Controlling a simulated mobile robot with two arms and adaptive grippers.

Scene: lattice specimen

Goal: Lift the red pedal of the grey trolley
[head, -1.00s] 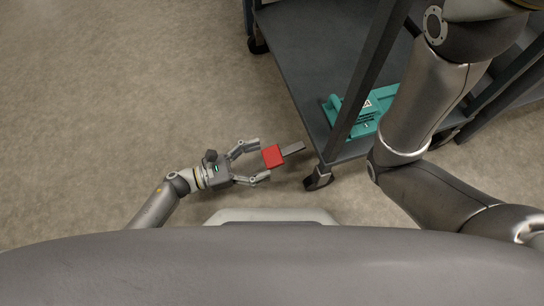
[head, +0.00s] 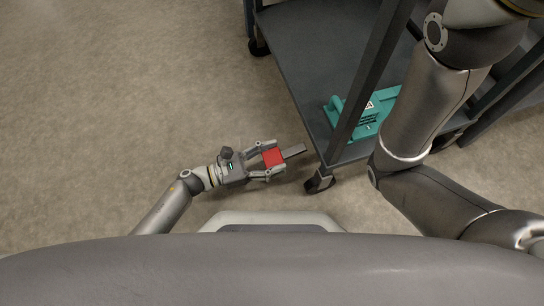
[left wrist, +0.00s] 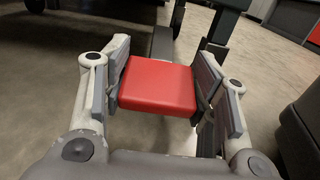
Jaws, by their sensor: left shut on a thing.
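The red pedal (head: 273,157) sits at the end of a short dark lever (head: 294,150) at the near corner of the grey trolley (head: 300,62), beside a caster (head: 319,181). My left gripper (head: 270,160) is shut on the pedal, with one finger on each side. In the left wrist view the red pedal (left wrist: 158,86) lies flat between the two finger pads of the left gripper (left wrist: 163,92). My right arm crosses the right of the head view; its gripper is out of frame.
A teal device (head: 362,112) with a handle and label stands on the trolley's lower shelf. A trolley post (head: 368,75) rises near the pedal. The floor (head: 120,90) to the left is clear.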

